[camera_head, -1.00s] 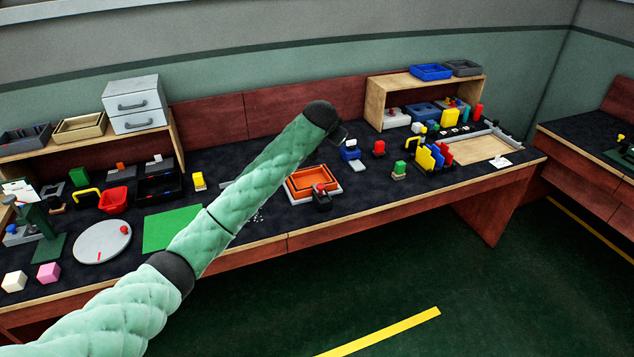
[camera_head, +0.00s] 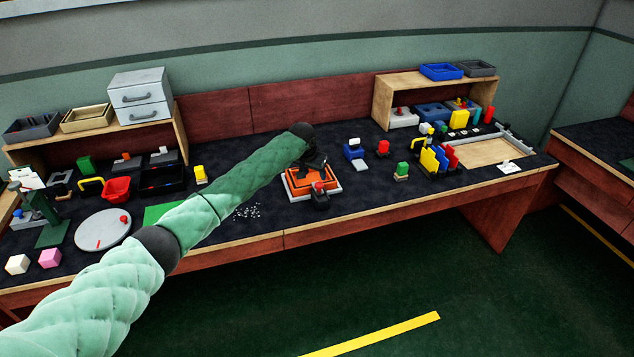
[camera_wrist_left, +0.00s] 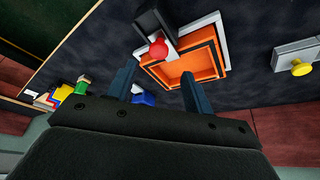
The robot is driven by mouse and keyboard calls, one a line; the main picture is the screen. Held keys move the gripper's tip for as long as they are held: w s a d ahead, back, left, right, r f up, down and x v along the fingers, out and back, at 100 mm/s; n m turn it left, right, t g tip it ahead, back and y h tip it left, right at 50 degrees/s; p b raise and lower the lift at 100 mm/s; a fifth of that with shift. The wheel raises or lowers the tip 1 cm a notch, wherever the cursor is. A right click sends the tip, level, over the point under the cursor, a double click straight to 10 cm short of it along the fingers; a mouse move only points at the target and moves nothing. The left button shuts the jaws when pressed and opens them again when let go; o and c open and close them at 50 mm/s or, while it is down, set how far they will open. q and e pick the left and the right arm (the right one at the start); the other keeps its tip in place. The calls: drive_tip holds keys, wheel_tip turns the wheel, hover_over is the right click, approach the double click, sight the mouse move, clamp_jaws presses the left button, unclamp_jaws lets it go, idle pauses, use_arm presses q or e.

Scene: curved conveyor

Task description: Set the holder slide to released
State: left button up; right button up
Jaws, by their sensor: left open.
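An orange tray (camera_head: 297,186) sits on a white base on the dark bench top. A black block with a red knob (camera_head: 319,187) stands at its front right; the wrist view shows the same red knob (camera_wrist_left: 158,48) beside the tray (camera_wrist_left: 205,60). A grey block with a yellow knob (camera_wrist_left: 298,66) lies right of the tray in the wrist view. I cannot tell which of these is the holder slide. My left gripper (camera_head: 314,163) is over the tray. In the wrist view its fingers (camera_wrist_left: 158,74) are apart with nothing held. My right gripper is not shown.
A blue block (camera_head: 354,152) and a red piece (camera_head: 383,147) stand right of the tray. A wooden shelf (camera_head: 380,103) stands behind at the right. A round grey plate (camera_head: 102,232) lies at the left. Small white bits (camera_head: 246,211) lie left of the tray.

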sight(320, 185)
use_arm(q)
drive_tip(key=p+x, duration=0.2)
drive_tip(key=x, duration=0.5)
drive_tip(key=shift+d+f, duration=0.1)
drive_tip(key=shift+d, duration=0.1)
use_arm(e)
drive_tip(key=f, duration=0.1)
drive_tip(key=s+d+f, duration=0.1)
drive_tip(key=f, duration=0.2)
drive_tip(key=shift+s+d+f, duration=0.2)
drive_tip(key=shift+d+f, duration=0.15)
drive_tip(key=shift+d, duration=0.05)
